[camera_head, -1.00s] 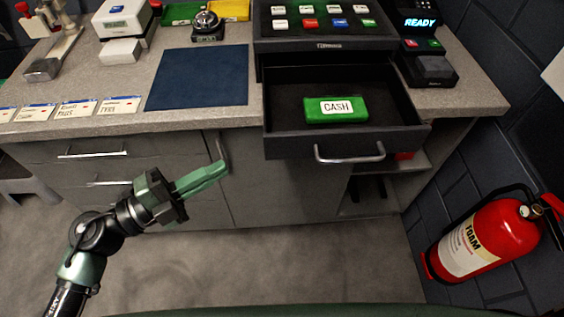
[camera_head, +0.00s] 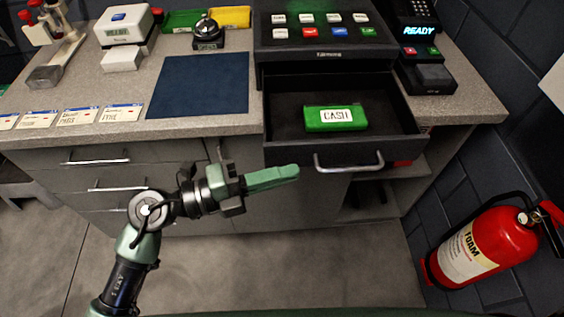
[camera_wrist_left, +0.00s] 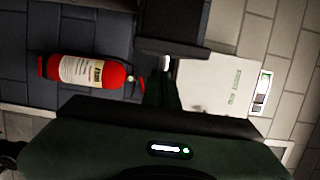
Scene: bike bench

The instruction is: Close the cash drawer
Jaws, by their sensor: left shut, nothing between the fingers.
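The cash drawer (camera_head: 285,152) is pulled out below the register (camera_head: 322,52) in the head view. A green box labelled CASH (camera_head: 335,118) lies inside it. The drawer has a silver bar handle (camera_head: 349,167) on its front. My left gripper (camera_head: 296,170) is shut and empty, pointing right, with its tips a little left of the handle and seemingly in front of the drawer's lower left front. I cannot tell whether it touches the drawer. The left wrist view is dim and does not clearly show the fingertips. My right gripper is not in view.
A blue mat (camera_head: 200,86), a bell (camera_head: 208,34) and labelled cards (camera_head: 79,118) lie on the counter. A card terminal (camera_head: 427,70) stands right of the register. A red fire extinguisher (camera_head: 488,245) is at the right wall; it also shows in the wrist view (camera_wrist_left: 85,71). Floor in front is clear.

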